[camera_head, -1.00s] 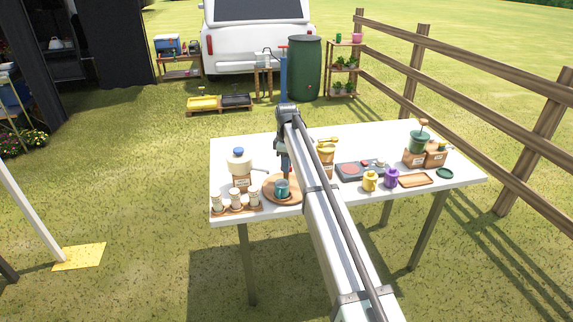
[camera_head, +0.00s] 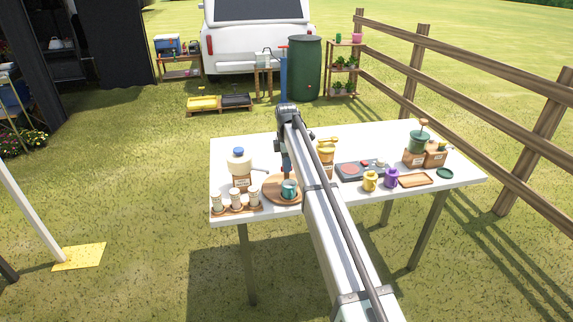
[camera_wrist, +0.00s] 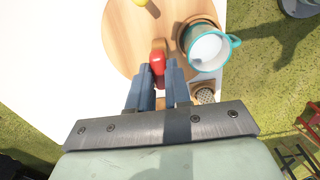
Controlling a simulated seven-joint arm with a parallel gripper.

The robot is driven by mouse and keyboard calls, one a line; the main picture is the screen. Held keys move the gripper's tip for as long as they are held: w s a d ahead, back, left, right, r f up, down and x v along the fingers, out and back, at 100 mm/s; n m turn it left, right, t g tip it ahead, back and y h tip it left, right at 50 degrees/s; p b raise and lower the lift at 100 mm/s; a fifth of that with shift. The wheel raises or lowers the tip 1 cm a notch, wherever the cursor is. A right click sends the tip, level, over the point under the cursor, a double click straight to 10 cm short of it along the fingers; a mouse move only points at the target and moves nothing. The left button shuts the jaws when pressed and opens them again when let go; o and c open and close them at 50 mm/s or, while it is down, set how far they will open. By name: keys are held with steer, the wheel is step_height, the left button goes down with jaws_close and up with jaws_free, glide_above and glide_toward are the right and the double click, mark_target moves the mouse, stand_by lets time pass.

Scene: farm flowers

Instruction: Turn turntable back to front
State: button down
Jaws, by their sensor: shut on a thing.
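The turntable (camera_head: 271,189) is a round wooden disc near the front left of the white table. It also fills the upper middle of the wrist view (camera_wrist: 124,42). A teal mug (camera_head: 289,189) stands at its front right part; in the wrist view the mug (camera_wrist: 207,47) is just right of my fingers. A red knob (camera_wrist: 157,61) on a wooden piece sits near the disc's edge. My gripper (camera_wrist: 157,72) is shut on this knob, a finger at each side. In the head view my gripper (camera_head: 287,172) points down over the disc, and my arm partly hides it.
A cream jug with a blue lid (camera_head: 239,162) stands left of the disc. Several small jars share a wooden rack (camera_head: 240,209) at the front left edge. Yellow (camera_head: 370,181) and purple (camera_head: 391,179) cups stand right of my arm. A brown tray (camera_head: 415,180) lies farther right.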

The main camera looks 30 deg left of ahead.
steer(key=shift+n, duration=0.3)
stand_by(0.5)
steer(key=c, duration=1.1)
jaws_free()
steer(key=shift+o, duration=0.2)
step_height(320, 180, up, 14)
steer(key=shift+f, duration=0.1)
